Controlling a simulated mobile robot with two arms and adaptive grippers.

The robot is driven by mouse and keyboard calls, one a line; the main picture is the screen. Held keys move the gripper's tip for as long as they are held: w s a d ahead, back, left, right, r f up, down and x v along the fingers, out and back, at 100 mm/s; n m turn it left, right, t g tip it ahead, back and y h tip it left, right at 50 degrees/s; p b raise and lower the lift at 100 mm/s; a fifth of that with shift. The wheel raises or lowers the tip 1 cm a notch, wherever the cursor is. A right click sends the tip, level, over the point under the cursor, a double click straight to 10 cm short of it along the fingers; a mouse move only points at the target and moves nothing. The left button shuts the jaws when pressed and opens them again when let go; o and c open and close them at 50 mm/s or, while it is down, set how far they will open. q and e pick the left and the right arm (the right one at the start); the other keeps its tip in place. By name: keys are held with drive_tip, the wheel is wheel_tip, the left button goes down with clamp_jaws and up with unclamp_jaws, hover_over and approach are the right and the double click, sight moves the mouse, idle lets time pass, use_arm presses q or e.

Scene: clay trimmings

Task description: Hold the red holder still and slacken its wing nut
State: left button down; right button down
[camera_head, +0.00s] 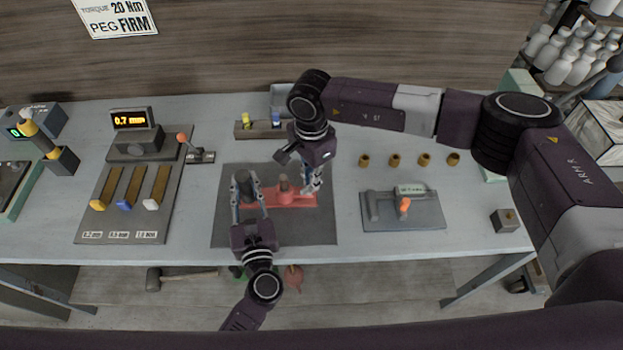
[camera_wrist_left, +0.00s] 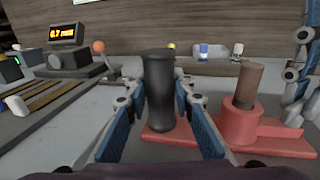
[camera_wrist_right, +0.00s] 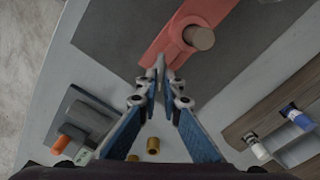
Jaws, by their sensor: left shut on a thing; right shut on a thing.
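The red holder (camera_head: 296,200) lies on the dark mat, with a black upright handle (camera_wrist_left: 158,92) on its left and a brown peg (camera_wrist_left: 249,84) standing in its round collar (camera_wrist_left: 240,118). My left gripper (camera_head: 249,190) is shut around the black handle, one finger on each side of it in the left wrist view. My right gripper (camera_head: 313,188) points down at the holder's right end. Its fingertips (camera_wrist_right: 160,78) come together on a small pale piece beside the red collar, seemingly the wing nut. The fingertips largely hide it, so its turn cannot be told.
The dark mat (camera_head: 227,230) has bare room around the holder. Several brass bushings (camera_head: 394,160) and a grey fixture with an orange knob (camera_head: 425,216) stand right. A gauge board (camera_head: 87,230) with a 0.7 mm display (camera_head: 131,118) stands left. A peg rack (camera_head: 260,130) sits behind.

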drive_tip(key=c, duration=2.1)
unclamp_jaws()
wheel_tip(320, 180, up, 12)
use_arm(q)
drive_tip(key=c, duration=1.6)
unclamp_jaws()
